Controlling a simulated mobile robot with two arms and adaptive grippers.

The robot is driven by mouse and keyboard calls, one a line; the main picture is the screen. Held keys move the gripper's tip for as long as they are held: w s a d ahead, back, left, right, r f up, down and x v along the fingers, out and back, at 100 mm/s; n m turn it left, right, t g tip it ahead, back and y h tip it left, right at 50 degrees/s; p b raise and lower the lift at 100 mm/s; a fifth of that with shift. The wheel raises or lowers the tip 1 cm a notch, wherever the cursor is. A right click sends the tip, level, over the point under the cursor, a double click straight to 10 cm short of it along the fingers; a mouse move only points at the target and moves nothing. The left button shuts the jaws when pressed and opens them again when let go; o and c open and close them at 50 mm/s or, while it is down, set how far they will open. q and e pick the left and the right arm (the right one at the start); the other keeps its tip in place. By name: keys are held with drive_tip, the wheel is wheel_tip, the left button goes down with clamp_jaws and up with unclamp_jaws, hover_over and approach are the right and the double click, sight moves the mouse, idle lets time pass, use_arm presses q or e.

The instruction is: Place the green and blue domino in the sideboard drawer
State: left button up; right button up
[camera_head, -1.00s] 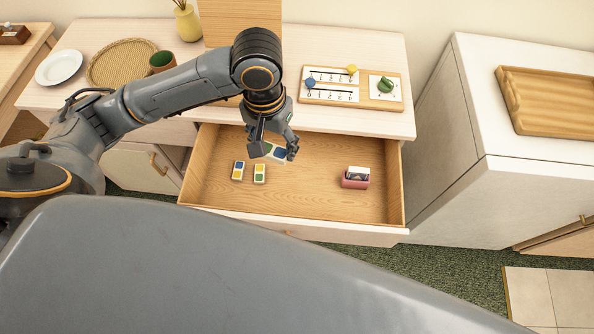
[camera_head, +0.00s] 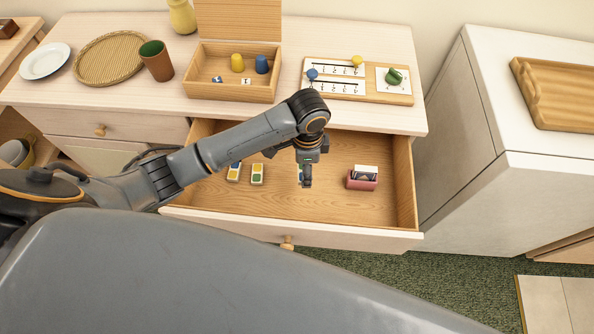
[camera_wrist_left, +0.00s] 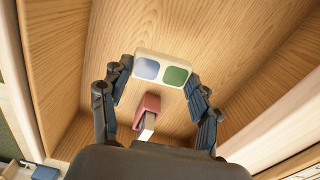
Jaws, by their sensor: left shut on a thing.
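My left gripper (camera_head: 305,180) is over the open sideboard drawer (camera_head: 290,212), inside its outline. In the left wrist view the gripper (camera_wrist_left: 160,85) is shut on the green and blue domino (camera_wrist_left: 161,69), a white tile with one blue and one green spot. In the head view the gripper almost hides the domino. Two other dominoes lie in the drawer, one with blue and yellow (camera_head: 234,172) and one with yellow and green (camera_head: 257,174). I cannot tell whether the held domino touches the drawer floor. My right gripper is in neither view.
A red holder with cards (camera_head: 362,178) stands in the drawer's right part. On the sideboard top (camera_head: 185,105) are an open wooden box (camera_head: 230,91), a number board (camera_head: 345,88), a cup (camera_head: 156,62), a woven tray (camera_head: 108,62) and a plate (camera_head: 45,61).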

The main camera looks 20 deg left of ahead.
use_arm(q)
drive_tip(key=shift+w+d+r+m, duration=0.2)
drive_tip(key=shift+w+m, duration=0.15)
drive_tip(key=shift+m, duration=0.15)
drive_tip(key=shift+f, duration=0.4)
drive_tip(key=shift+m, duration=0.3)
wheel_tip(320, 180, down, 6)
drive_tip(key=shift+w+f, duration=0.1)
drive_tip(key=shift+f, duration=1.6)
drive_tip(key=o, duration=0.9)
drive_tip(key=shift+f, duration=0.15)
drive_tip(key=shift+o, duration=0.2)
wheel_tip(320, 180, up, 12)
drive_tip(key=shift+r, duration=0.2)
